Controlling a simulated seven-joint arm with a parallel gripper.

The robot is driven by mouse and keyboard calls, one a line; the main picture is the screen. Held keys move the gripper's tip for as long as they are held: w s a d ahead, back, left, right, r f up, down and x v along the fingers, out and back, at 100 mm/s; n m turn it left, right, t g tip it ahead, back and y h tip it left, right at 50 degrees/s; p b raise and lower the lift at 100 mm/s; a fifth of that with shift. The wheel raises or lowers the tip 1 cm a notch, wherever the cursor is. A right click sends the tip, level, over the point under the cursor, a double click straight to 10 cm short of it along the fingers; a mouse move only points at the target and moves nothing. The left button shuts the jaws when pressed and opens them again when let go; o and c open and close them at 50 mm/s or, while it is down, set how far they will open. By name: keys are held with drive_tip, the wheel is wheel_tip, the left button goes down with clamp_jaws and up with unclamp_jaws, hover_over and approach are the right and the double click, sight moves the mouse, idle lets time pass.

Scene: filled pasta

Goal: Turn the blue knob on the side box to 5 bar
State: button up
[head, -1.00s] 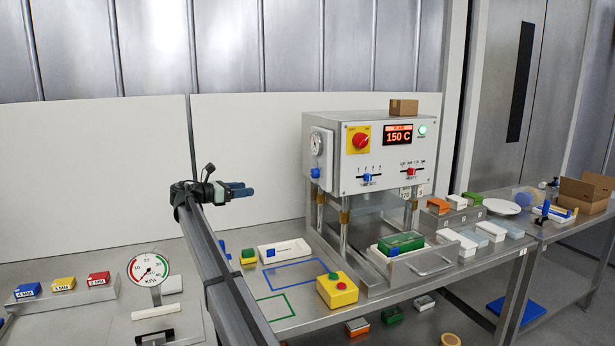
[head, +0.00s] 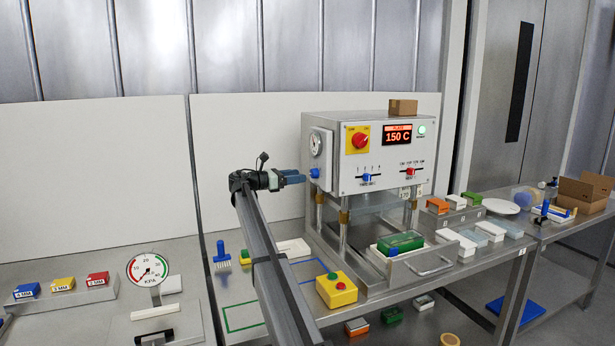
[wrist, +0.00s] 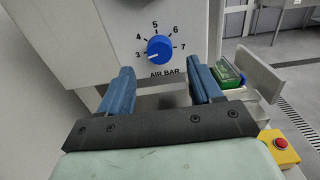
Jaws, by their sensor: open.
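The blue knob (wrist: 159,49) shows in the wrist view on a pale panel, above a label reading AIR BAR. Its scale runs from 3 to 7, and its white pointer mark points left, towards 3. In the head view the knob (head: 314,173) sits on the left side of the side box, below a round gauge (head: 317,144). My gripper (wrist: 162,72) is open, with a blue finger to the lower left and lower right of the knob. Nothing is between the fingers. In the head view my gripper (head: 302,177) is just left of the knob.
The press's front panel (head: 350,185) carries a red knob (head: 361,141), sliders and a 150 C display (head: 397,135). A yellow button box (head: 337,290) stands at the table front. Left of the box is open air.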

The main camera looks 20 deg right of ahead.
sight(311, 174)
drive_tip(key=shift+d, duration=2.55)
drive_tip(key=shift+c, duration=0.4)
drive_tip(key=c, duration=1)
drive_tip(key=shift+o, duration=0.2)
